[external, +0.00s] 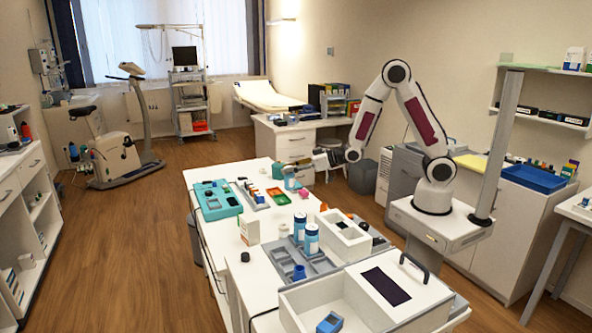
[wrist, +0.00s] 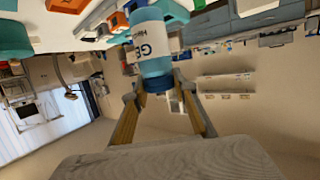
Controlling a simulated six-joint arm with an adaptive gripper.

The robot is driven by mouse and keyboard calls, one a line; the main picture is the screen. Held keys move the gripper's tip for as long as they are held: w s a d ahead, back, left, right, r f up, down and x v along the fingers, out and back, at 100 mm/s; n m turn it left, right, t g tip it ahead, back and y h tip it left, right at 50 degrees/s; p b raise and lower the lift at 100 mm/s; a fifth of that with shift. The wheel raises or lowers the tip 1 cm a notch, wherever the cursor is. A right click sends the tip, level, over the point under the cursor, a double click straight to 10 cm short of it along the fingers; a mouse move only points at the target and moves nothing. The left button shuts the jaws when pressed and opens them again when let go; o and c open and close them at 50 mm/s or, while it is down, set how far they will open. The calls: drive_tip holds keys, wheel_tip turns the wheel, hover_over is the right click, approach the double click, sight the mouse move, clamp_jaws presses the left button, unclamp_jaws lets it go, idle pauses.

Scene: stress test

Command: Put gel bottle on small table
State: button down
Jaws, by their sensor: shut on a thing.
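A light blue gel bottle with a white label and dark blue cap shows in the wrist view (wrist: 152,52). Its cap end is between the fingertips of my gripper (wrist: 157,88). In the external view my gripper (external: 299,161) is above the back part of the long white table, with the bottle (external: 290,179) just below it. I cannot tell whether the bottle's base touches the table. Which piece of furniture is the small table is unclear; a white table (external: 577,208) stands partly in view at the right edge.
The long white table (external: 224,233) holds a teal tray (external: 216,201), red and green trays (external: 278,195) and two blue-and-white bottles (external: 305,235). A white desk (external: 283,138) stands behind. The wooden floor at left is open.

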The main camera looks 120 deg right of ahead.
drive_tip(key=s+a+r+m+g+h, duration=0.1)
drive_tip(key=s+a+r, duration=0.1)
drive_tip(key=s+r, duration=0.9)
drive_tip(key=shift+s+a+r+m+h, duration=0.25)
drive_tip(key=shift+a+r+m+h, duration=0.15)
drive_tip(key=shift+r, duration=1.2)
